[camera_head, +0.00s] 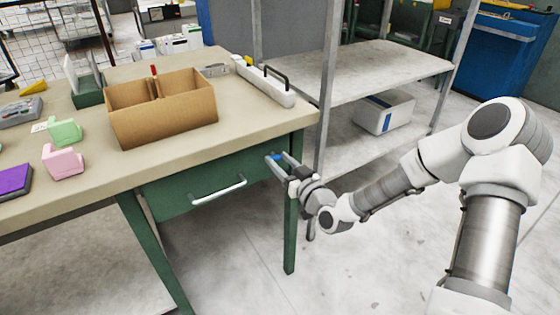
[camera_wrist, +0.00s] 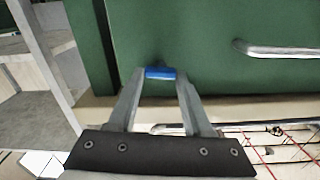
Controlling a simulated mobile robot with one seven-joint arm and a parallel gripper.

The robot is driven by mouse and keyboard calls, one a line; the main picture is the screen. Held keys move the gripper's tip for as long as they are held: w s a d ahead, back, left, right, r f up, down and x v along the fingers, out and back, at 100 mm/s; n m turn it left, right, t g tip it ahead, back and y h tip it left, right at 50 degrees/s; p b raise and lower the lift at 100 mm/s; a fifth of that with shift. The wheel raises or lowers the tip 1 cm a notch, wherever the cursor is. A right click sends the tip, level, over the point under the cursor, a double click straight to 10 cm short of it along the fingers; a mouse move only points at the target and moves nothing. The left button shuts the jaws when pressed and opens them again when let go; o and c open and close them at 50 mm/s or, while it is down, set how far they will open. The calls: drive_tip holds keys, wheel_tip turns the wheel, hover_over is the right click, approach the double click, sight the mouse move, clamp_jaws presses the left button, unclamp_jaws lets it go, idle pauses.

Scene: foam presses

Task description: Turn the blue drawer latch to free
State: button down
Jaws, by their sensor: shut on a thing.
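The blue latch (camera_wrist: 160,72) is a small blue bar on the green drawer front, lying level in the wrist view. My gripper (camera_wrist: 159,76) is shut on it, with one fingertip at each end of the bar. In the head view my gripper (camera_head: 276,162) is at the right end of the green drawer (camera_head: 180,190), under the tabletop. Only a little blue of the latch shows there between the fingers. The silver drawer handle (camera_head: 218,190) is to the left of my gripper. The drawer looks closed.
A cardboard box (camera_head: 165,118), a pink tape dispenser (camera_head: 63,161) and a green one (camera_head: 65,131) stand on the workbench top (camera_head: 240,119). A metal shelf unit (camera_head: 365,72) stands close to the right of the bench. The floor in front is clear.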

drive_tip(key=m, duration=0.4)
drive_tip(key=shift+p, duration=0.3)
drive_tip(key=m+p, duration=0.1)
drive_tip(key=m, duration=0.4)
drive_tip(key=shift+w+d, duration=0.1)
drive_tip(key=m, duration=0.3)
drive_tip(key=shift+f+p, duration=0.1)
drive_tip(key=shift+p, duration=0.2)
drive_tip(key=shift+f+m, duration=0.1)
drive_tip(key=shift+m, duration=2.1)
drive_tip(key=shift+c, duration=1.6)
unclamp_jaws()
